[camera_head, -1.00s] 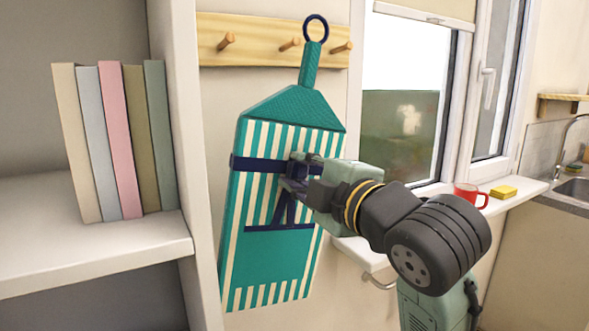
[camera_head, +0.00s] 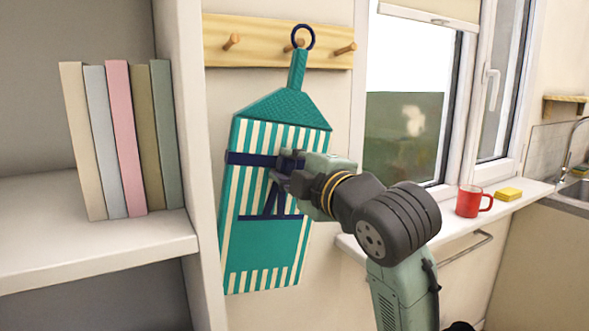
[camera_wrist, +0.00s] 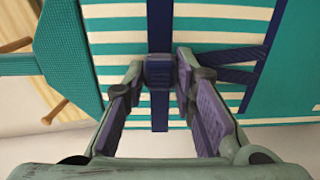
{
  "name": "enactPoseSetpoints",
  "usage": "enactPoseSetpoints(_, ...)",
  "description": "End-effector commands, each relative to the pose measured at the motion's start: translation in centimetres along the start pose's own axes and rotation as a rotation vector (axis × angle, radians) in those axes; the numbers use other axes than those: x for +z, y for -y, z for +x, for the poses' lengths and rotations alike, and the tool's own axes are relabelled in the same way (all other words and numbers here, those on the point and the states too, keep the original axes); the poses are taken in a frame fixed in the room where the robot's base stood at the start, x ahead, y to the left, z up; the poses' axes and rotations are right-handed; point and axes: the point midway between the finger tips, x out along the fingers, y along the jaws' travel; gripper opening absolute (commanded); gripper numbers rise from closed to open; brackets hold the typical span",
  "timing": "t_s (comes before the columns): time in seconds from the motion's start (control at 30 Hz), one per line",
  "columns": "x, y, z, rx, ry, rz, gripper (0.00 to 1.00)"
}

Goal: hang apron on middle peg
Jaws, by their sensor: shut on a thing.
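The teal and cream striped apron (camera_head: 262,240) hangs upright in my gripper, in front of the wall, tilted slightly to the right at its top. My gripper (camera_head: 283,172) is shut on the apron's dark blue waistband, and the wrist view shows the fingers (camera_wrist: 160,85) meeting at a small block on that band (camera_wrist: 159,25). The apron's dark blue loop (camera_head: 303,37) stands above its teal neck strap. The wooden peg rail (camera_head: 265,28) is behind. The middle peg (camera_head: 290,46) shows just left of the loop's lower part; I cannot tell whether the loop is around it.
The left peg (camera_head: 232,41) and right peg (camera_head: 346,48) are bare. A shelf with several upright books (camera_head: 128,140) stands close on the left. A window is on the right, with a red mug (camera_head: 468,202) and yellow sponge (camera_head: 508,194) on its sill.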

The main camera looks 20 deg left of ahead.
Motion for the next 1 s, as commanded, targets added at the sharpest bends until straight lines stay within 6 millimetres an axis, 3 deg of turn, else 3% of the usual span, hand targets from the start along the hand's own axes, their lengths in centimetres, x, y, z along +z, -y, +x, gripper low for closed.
enactPoseSetpoints(0.5,0.0,0.3,3.1,-0.001,-0.001,0.000,0.00)
enactPoseSetpoints(1.0,0.3,1.1,4.3,0.001,0.001,0.000,0.00)
